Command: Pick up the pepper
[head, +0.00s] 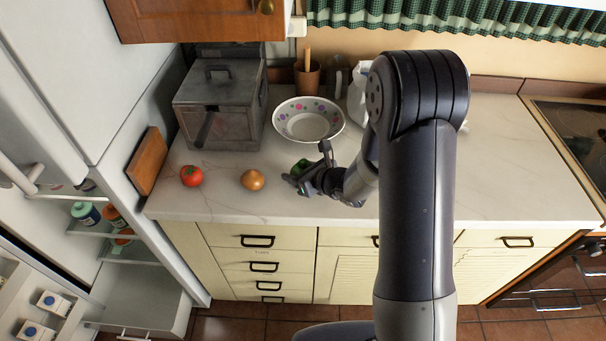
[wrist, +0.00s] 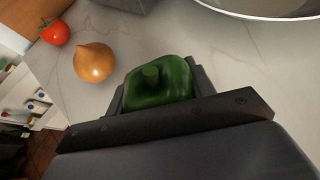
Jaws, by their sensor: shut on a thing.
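A green pepper (wrist: 160,84) with its stem showing sits between the two fingers of my gripper (wrist: 158,88) in the wrist view. My gripper is shut on it, one finger at each side. In the head view the pepper (head: 301,166) shows as a small green patch at my gripper (head: 308,172), over the marble counter in front of the white bowl. Most of the pepper is hidden there by the fingers. I cannot tell whether its underside touches the counter.
An onion (head: 252,180) and a tomato (head: 192,176) lie left of my gripper on the counter (head: 240,208). A dotted bowl (head: 308,120) stands behind it, with a grey metal box (head: 222,105) at the back left. An open fridge (head: 70,200) stands at the left.

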